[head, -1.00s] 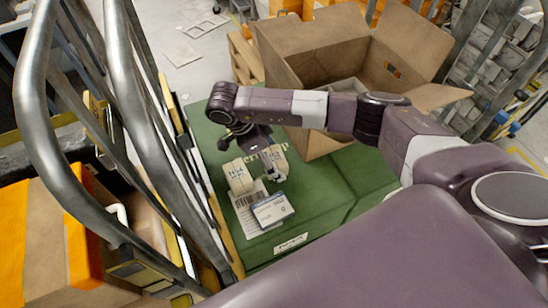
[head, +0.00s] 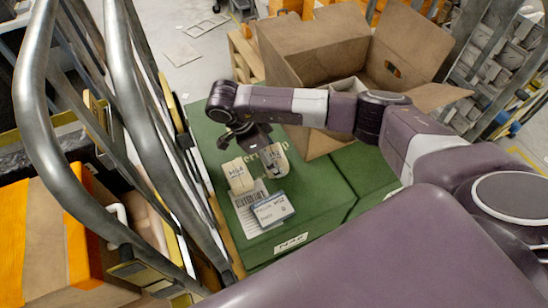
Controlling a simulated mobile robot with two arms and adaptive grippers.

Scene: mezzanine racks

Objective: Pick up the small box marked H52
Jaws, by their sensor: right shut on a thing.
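Two small cream boxes are on or just above the green case (head: 330,190). The left one (head: 238,178) has a dark marking that I read as roughly H54. The right one (head: 279,167) has a marking partly covered by my gripper, which looks like H52 but is not clear. My right gripper (head: 268,157) reaches in from the right and is shut on the right-hand box. Its fingers are small and partly hidden by the wrist. I cannot tell whether that box is clear of the case. My left gripper is not in view.
A printed sheet (head: 248,213) and a blue-edged card (head: 272,210) lie on the case in front of the boxes. A large open carton (head: 310,60) stands behind my right arm. Metal rails (head: 120,120) rise close on the left.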

